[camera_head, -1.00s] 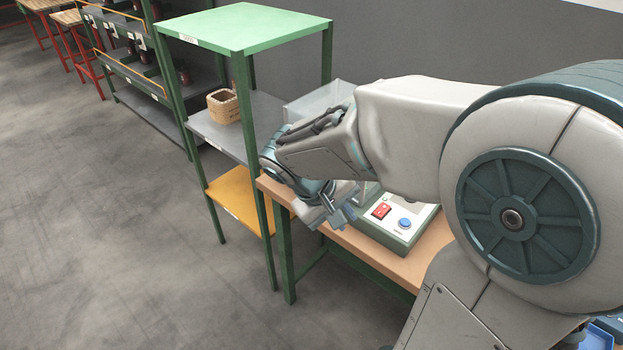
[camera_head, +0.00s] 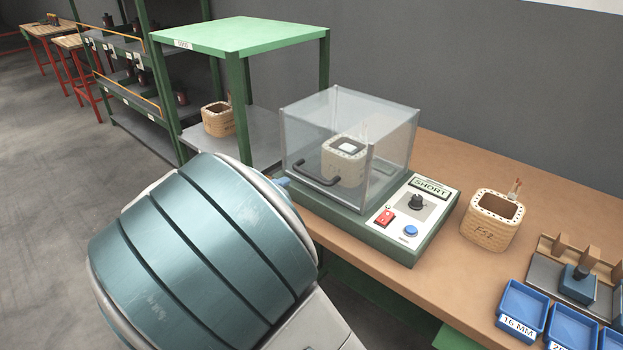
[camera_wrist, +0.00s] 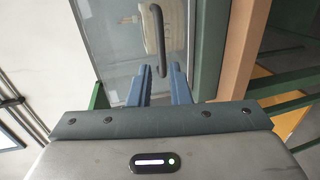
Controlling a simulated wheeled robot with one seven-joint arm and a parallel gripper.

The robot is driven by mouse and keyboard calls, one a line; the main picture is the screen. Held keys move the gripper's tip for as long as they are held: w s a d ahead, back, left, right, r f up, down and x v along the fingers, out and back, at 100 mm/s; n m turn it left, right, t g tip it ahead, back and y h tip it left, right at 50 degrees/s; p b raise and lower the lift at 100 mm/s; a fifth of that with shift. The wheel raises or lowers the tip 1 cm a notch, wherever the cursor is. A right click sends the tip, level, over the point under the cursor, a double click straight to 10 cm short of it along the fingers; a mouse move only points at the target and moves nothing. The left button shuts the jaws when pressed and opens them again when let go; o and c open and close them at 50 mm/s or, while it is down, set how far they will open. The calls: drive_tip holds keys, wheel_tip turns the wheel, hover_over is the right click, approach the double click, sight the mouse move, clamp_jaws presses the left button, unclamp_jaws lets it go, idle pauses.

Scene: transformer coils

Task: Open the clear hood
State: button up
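The clear hood (camera_head: 395,125) is a see-through box, closed down over a wooden coil (camera_head: 343,160) on the green test unit (camera_head: 375,240). A dark bar handle (camera_head: 318,178) is on its front face. The handle (camera_wrist: 160,38) also shows in the wrist view, directly ahead of my gripper (camera_wrist: 159,70). Its two blue fingers are apart, with the near end of the handle appearing between the tips. I cannot tell whether they touch it. In the head view my arm hides most of my gripper, with only a small blue part showing near the hood's left edge.
The unit's panel has a red switch (camera_head: 385,217), a blue button (camera_head: 411,231) and a black knob (camera_head: 416,202). Another wooden coil (camera_head: 492,220) stands right of it on the bench (camera_head: 450,160). Blue bins (camera_head: 523,306) are at far right. A green shelf (camera_head: 240,35) stands close at left.

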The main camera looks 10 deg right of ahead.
sight(310, 177)
drive_tip(key=b+x, duration=0.1)
drive_tip(key=x, duration=1)
clamp_jaws()
